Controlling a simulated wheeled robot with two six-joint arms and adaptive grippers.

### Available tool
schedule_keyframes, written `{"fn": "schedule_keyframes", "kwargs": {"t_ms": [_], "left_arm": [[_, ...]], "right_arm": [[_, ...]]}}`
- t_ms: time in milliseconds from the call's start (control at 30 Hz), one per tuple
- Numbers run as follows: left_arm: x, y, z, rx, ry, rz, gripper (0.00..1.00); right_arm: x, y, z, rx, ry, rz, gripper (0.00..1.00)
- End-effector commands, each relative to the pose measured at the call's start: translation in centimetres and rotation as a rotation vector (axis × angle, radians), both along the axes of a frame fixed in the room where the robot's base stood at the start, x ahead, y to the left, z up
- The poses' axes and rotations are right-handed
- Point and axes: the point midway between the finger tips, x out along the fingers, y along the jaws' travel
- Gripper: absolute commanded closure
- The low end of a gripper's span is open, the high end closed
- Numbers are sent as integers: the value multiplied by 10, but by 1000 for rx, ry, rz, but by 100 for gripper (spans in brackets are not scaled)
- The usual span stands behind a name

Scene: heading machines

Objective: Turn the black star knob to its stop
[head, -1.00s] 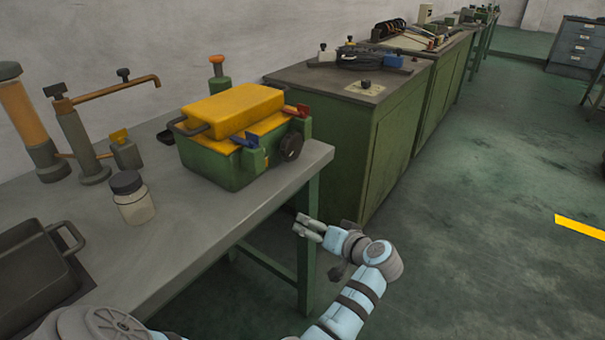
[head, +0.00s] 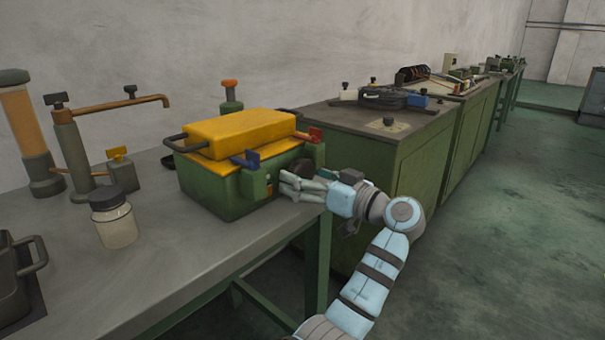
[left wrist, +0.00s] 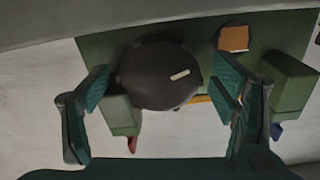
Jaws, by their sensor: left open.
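The black star knob (head: 301,168) is on the near right end of the green box (head: 215,190) with the yellow lid, partly hidden behind my left gripper (head: 290,186). In the left wrist view the knob (left wrist: 150,82) shows as a dark round disc with a pale mark right of its middle. My left gripper (left wrist: 163,85) is open, with one finger on each side of the knob. Clear gaps show between the fingers and the knob, and it holds nothing. My right gripper is not in view.
A red lever (head: 315,134) and a blue lever (head: 246,160) stand on the box near the knob. A jar (head: 115,222) and a pipe stand (head: 75,150) are left on the grey table (head: 150,275). A green cabinet (head: 420,165) stands behind.

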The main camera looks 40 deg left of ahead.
Motion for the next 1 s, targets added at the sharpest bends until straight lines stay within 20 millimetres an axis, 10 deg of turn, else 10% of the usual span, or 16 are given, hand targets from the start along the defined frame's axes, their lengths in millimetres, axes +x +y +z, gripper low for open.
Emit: {"fn": "schedule_keyframes", "kwargs": {"t_ms": [400, 700, 1000], "left_arm": [[1, 11, -1, 0, 1, -2, 22], [1, 11, -1, 0, 1, -2, 70], [1, 11, 1, -2, 36, -3, 70]], "right_arm": [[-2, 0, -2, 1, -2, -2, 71], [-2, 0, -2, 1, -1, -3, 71], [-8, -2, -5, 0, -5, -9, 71]]}}
